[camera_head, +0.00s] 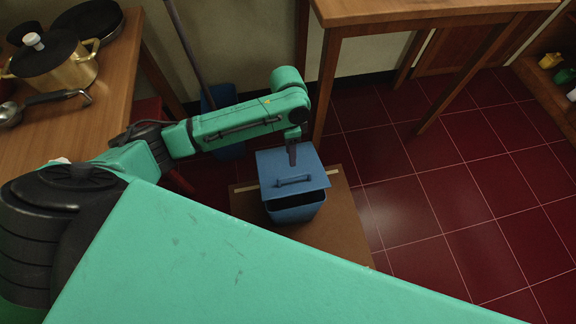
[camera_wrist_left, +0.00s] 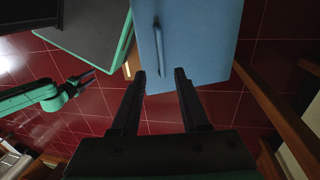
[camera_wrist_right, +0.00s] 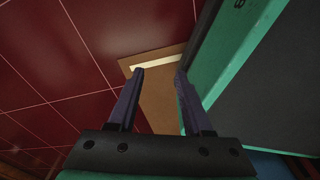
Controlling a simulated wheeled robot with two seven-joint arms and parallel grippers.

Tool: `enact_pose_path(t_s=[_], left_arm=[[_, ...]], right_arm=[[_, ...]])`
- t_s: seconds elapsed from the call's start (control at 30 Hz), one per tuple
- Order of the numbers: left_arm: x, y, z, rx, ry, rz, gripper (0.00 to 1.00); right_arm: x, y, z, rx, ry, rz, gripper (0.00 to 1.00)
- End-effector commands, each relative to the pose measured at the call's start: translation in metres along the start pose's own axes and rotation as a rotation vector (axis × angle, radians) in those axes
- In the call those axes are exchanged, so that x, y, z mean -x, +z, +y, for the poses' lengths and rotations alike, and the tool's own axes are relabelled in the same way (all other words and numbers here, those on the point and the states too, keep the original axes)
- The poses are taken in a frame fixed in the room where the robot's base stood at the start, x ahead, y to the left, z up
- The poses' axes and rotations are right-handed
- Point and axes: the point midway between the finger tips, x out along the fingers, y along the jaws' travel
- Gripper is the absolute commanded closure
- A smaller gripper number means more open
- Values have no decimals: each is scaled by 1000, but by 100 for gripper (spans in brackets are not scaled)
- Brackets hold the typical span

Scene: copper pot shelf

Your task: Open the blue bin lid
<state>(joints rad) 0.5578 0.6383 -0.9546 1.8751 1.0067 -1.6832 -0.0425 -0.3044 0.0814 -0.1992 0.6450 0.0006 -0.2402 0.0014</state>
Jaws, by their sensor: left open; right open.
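The blue bin (camera_head: 294,212) stands on a brown board in the head view. Its blue lid (camera_head: 275,163) has a bar handle (camera_head: 294,181) on top, and a dark gap shows under the lid's near right edge. My left gripper (camera_head: 292,160) points down at the lid's far edge; contact cannot be told. In the left wrist view, its open, empty fingers (camera_wrist_left: 160,74) are at the edge of the lid (camera_wrist_left: 205,40), beside the handle (camera_wrist_left: 158,48). My right gripper (camera_wrist_right: 159,72) is open and empty above the board; the head view does not show it.
The brown board (camera_head: 345,232) lies on red floor tiles. A wooden table (camera_head: 400,12) stands behind, and a counter (camera_head: 110,85) with a brass pot (camera_head: 62,72) is at left. A blue bucket (camera_head: 218,97) stands behind my left arm.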

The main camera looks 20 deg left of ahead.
Motion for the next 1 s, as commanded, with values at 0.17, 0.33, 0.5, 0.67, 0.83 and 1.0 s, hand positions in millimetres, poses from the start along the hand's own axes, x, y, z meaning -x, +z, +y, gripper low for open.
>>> enact_pose_path(t_s=[0.17,0.33,0.5,0.67,0.83,1.0], left_arm=[[-54,1,0,2,2,-3,55],[-88,1,0,0,0,-2,55],[-98,0,0,0,-1,0,55],[-98,0,0,0,-1,0,55],[-98,0,0,0,-1,0,100],[-97,0,0,0,-1,-1,100]], right_arm=[[-8,-25,0,-11,-1,8,50],[-7,-46,0,-21,-1,11,50],[-4,-53,0,-24,-2,10,50],[-3,-53,0,-25,-2,9,50],[-3,-53,0,-24,-2,9,50],[-3,-53,0,-24,-2,9,50]])
